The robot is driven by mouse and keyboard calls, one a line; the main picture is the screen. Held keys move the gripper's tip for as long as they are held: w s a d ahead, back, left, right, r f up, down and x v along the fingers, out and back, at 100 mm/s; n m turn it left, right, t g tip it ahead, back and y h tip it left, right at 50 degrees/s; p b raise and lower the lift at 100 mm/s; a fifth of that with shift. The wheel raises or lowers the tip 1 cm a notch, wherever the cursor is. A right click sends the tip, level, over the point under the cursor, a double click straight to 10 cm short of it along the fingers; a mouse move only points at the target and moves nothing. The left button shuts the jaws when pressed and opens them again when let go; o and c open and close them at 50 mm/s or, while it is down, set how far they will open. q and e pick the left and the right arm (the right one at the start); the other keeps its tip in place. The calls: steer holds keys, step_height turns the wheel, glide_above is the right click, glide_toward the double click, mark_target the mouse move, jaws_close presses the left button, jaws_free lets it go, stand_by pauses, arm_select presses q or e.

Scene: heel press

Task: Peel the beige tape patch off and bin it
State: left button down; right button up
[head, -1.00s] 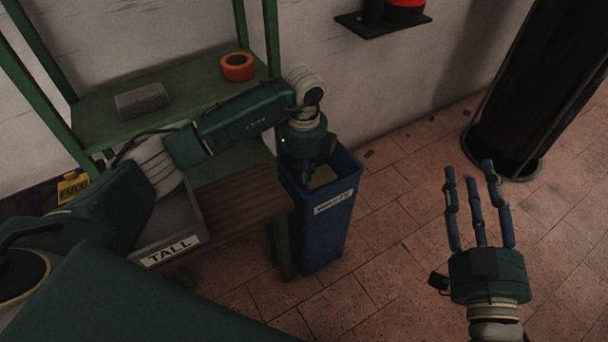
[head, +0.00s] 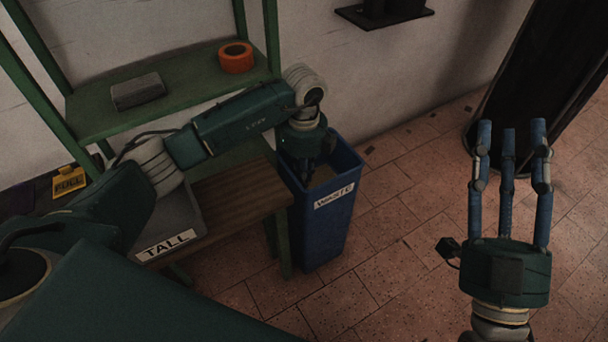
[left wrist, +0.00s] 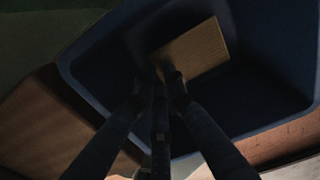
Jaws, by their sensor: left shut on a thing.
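The beige tape patch (left wrist: 192,50) is a flat tan piece at the fingertips of my left gripper (left wrist: 168,84) in the left wrist view. In the head view, my left gripper (head: 306,176) points down into the mouth of the blue bin (head: 322,238), labelled WASTE; its fingertips are partly hidden by the rim. It is shut on the patch, which shows only faintly as a tan spot (head: 323,176) there. The bin's inside wall (left wrist: 255,85) surrounds the patch in the wrist view. My right gripper (head: 510,135) is open and empty, fingers up, at the right.
A wooden bench (head: 240,197) stands left of the bin, with a grey tray (head: 183,218) labelled TALL. A green shelf (head: 180,95) above holds an orange tape roll (head: 236,58) and a grey block (head: 138,91). Tiled floor (head: 400,240) right of the bin is clear.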

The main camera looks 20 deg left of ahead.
arm_select(q)
steer(key=shift+f, duration=0.3)
arm_select(e)
steer(key=shift+s+d+r+t, duration=0.1)
steer(key=shift+s+r+t, duration=0.6)
steer(key=shift+s+r, duration=0.25)
steer(key=shift+w, duration=0.1)
arm_select(q)
steer(key=c, duration=1.3)
jaws_free()
steer(key=shift+o, duration=0.2)
steer(key=shift+r, duration=0.1)
arm_select(e)
steer(key=shift+w, duration=0.1)
